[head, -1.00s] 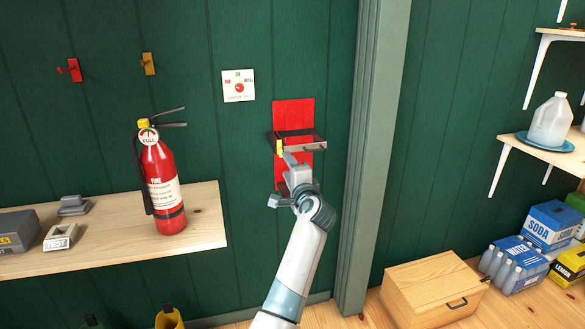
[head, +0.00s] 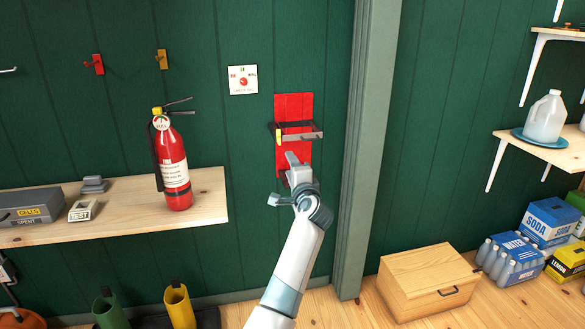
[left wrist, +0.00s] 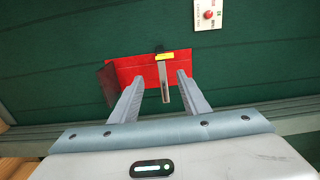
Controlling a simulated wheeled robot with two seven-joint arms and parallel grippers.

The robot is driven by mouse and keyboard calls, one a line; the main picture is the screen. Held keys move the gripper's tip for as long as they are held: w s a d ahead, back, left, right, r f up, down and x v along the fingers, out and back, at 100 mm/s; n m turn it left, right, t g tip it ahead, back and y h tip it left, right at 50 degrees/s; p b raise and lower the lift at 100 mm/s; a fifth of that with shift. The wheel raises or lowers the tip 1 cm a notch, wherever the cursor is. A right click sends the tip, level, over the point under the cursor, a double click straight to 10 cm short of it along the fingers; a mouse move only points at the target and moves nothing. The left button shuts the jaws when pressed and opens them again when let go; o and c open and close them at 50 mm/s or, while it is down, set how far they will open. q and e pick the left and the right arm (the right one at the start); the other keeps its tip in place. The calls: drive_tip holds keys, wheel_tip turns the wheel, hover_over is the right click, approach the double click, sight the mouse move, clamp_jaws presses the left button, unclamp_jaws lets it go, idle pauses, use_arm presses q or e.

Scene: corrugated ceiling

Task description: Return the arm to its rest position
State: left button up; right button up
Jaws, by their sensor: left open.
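My left arm reaches up from the bottom of the head view. Its gripper (head: 292,165) is in front of the lower part of a red wall bracket (head: 293,103) with a dark metal band and a yellow tab. In the left wrist view the two fingers (left wrist: 156,90) are spread apart with nothing held between them. The bracket (left wrist: 120,68) and its latch strap (left wrist: 163,80) show beyond the fingertips. I cannot tell whether the gripper touches the bracket. My right gripper is not in view.
A red fire extinguisher (head: 173,170) stands upright on a wooden shelf (head: 212,190) at left. A green post (head: 365,150) rises just right of my arm. A wooden box (head: 425,280) sits on the floor at right. Shelves with a jug (head: 546,118) are farther right.

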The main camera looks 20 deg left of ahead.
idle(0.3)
use_arm(q)
drive_tip(key=s+d+f+g+h, duration=0.15)
drive_tip(key=s+f, duration=0.25)
drive_tip(key=f, duration=0.8)
drive_tip(key=s+d+f+h, duration=0.3)
drive_tip(key=s+f, duration=0.1)
drive_tip(key=f, duration=0.8)
drive_tip(key=s+d+f+g+h, duration=0.15)
drive_tip(key=s+f, duration=0.25)
drive_tip(key=f, duration=0.8)
drive_tip(key=s+d+f+n+g+h, duration=0.2)
drive_tip(key=s+d+f+n+h, duration=0.15)
drive_tip(key=s+f, duration=1.5)
drive_tip(key=s+d+f+n+g, duration=0.1)
drive_tip(key=s+f, duration=0.3)
drive_tip(key=s, duration=0.5)
drive_tip(key=s+d+f+n+g+h, duration=0.1)
drive_tip(key=s+f+n, duration=0.1)
drive_tip(key=s+f, duration=0.3)
drive_tip(key=s+d+f+n+g+h, duration=0.1)
drive_tip(key=s+f, duration=0.4)
drive_tip(key=s, duration=0.9)
drive_tip(key=shift+n+g, duration=0.3)
drive_tip(key=shift+n, duration=0.35)
drive_tip(key=shift+s, duration=0.1)
drive_tip(key=shift+c, duration=0.7)
